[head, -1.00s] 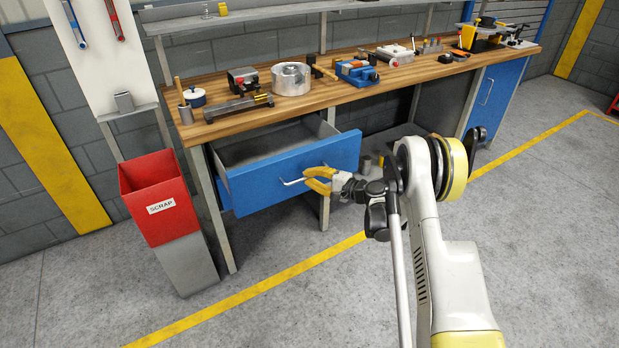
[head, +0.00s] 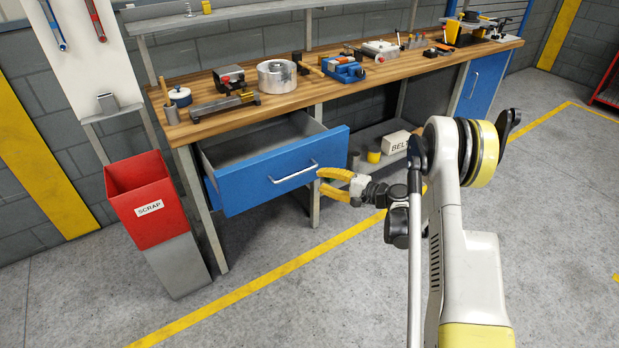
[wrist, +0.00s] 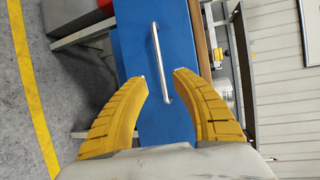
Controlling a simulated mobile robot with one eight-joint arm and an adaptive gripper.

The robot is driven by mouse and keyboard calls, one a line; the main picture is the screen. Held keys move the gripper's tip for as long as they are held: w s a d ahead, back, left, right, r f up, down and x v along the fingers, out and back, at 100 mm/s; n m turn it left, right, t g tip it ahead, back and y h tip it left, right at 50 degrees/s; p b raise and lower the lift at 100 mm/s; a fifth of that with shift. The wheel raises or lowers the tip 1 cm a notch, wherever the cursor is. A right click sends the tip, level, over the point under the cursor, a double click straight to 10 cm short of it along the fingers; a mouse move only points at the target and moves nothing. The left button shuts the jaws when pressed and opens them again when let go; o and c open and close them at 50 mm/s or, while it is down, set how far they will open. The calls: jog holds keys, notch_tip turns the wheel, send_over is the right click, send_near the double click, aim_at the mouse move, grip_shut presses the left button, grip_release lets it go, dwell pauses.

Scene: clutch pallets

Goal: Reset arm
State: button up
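My gripper (head: 320,181) has yellow fingers and is open and empty. It is in front of the blue drawer (head: 240,188), just right of the drawer's silver handle (head: 293,172), and apart from it. The drawer is pulled out under the workbench, and its visible inside looks empty. In the wrist view, my gripper (wrist: 160,84) shows its two fingers spread wide, with the handle (wrist: 160,62) ahead between and beyond the tips. My arm extends from the lower right of the head view.
A wooden workbench (head: 330,93) carries a vise (head: 343,69), a metal cylinder (head: 277,76) and other tools. A red scrap bin (head: 137,190) stands left of the drawer. A white box (head: 395,142) sits on the lower shelf. The floor in front is clear.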

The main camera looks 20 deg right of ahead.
jog(key=shift+v, duration=0.85)
jog(key=s+a+r+n+g+h, duration=0.25)
jog(key=s+a+r, duration=0.2)
jog(key=r, duration=0.35)
jog(key=s+a+r+n+g+h, duration=0.2)
jog(key=s+a+r+n, duration=0.15)
jog(key=s+r, duration=0.35)
jog(key=s+r+n+h, duration=0.2)
jog(key=s+h, duration=0.1)
jog(key=s, duration=0.9)
jog(key=s+r+n+h, duration=0.1)
jog(key=s+n+h, duration=0.1)
jog(key=s, duration=1)
jog(key=shift+d+r+n+h, duration=0.4)
jog(key=shift+h, duration=0.05)
